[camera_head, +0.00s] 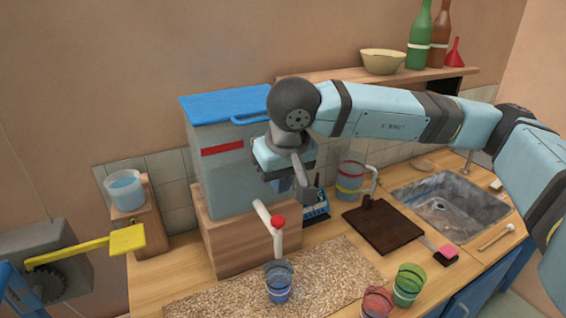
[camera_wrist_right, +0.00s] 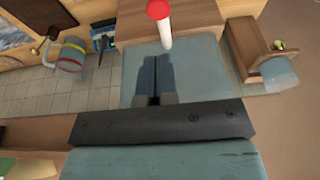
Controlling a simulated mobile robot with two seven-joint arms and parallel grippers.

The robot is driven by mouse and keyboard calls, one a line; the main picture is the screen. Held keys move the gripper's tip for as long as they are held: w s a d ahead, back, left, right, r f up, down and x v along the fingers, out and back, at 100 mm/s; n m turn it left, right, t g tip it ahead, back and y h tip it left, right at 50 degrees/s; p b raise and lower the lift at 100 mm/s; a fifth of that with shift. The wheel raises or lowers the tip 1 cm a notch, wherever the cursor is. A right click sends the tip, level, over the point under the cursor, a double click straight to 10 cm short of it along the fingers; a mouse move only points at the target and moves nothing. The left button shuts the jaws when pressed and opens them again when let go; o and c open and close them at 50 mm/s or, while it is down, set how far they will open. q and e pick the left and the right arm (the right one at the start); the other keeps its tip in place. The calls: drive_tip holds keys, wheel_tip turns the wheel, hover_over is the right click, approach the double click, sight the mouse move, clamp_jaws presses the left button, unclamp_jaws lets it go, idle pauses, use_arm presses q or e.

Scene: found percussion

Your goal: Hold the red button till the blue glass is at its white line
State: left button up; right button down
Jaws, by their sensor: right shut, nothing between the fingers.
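The red button (camera_head: 278,221) sits on top of the pale tap pipe (camera_head: 264,213), which comes out of the front of the clear tank (camera_head: 222,172). The button also shows in the right wrist view (camera_wrist_right: 158,10), beyond my fingertips. The blue glass (camera_head: 279,284) stands upright on the speckled mat below the tap's end. Its white line and water level are too small to tell. My right gripper (camera_head: 284,186) is shut and empty, in front of the tank, above and apart from the button. Its closed fingers show in the right wrist view (camera_wrist_right: 155,70). My left gripper is not in view.
Red (camera_head: 377,303) and green (camera_head: 409,284) glasses stand at the front right. A striped jug (camera_head: 349,181), dark board (camera_head: 382,226) and sink (camera_head: 440,205) lie to the right. A yellow lever (camera_head: 80,249) and a water cup (camera_head: 124,190) on a wooden block are left.

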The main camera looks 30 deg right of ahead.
sight(277, 218)
drive_tip(key=x, duration=0.4)
drive_tip(key=s+p+x, duration=0.1)
drive_tip(key=x, duration=0.2)
drive_tip(key=shift+f, duration=0.25)
